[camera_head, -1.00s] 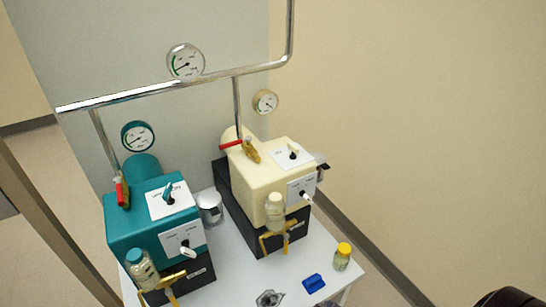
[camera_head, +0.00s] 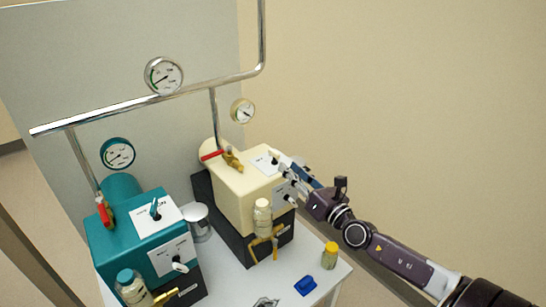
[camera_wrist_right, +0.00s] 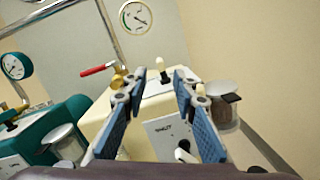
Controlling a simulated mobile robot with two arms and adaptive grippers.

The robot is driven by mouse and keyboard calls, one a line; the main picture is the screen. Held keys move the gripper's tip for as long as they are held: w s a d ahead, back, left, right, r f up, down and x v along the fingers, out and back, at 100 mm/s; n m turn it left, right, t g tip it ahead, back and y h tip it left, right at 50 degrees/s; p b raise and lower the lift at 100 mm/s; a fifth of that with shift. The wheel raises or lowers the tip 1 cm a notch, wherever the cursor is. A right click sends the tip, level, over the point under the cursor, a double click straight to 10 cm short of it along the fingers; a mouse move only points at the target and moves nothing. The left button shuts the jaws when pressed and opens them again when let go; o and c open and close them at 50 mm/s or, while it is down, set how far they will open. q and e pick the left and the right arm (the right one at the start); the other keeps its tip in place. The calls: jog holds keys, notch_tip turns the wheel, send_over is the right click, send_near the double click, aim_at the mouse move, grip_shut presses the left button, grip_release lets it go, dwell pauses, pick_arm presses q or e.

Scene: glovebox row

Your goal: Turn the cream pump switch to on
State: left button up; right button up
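The cream pump (camera_head: 236,203) stands on a dark base at the middle of the white table. Its top switch (camera_head: 275,158) is a small cream lever on a white label plate, partly hidden by my right gripper in the head view. In the right wrist view the lever (camera_wrist_right: 160,67) stands up just beyond and between the fingertips. My right gripper (camera_head: 287,167) is open and empty, coming from the right over the pump's top edge. Its two blue-padded fingers (camera_wrist_right: 160,82) are spread apart. A second, white lever (camera_head: 291,199) sits on the pump's front plate. My left gripper is not in view.
A teal pump (camera_head: 130,235) with its own levers stands at the left. A steel pipe (camera_head: 160,102) with gauges runs behind. A red-handled valve (camera_head: 212,155) is on the cream pump. A yellow-capped jar (camera_head: 330,257) and a blue item (camera_head: 305,286) lie near the front.

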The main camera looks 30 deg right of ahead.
aim_at(274, 156)
jog(key=shift+w+n+g+y, duration=0.35)
jog(key=shift+w+n, duration=0.9)
jog(key=shift+w, duration=1.05)
jog(key=shift+w+n+g+y, duration=0.15)
jog(key=shift+w+n+y, duration=0.3)
jog(key=shift+w+n, duration=1.3)
jog(key=shift+w+m, duration=0.5)
jog(key=shift+c, duration=0.6)
grip_shut()
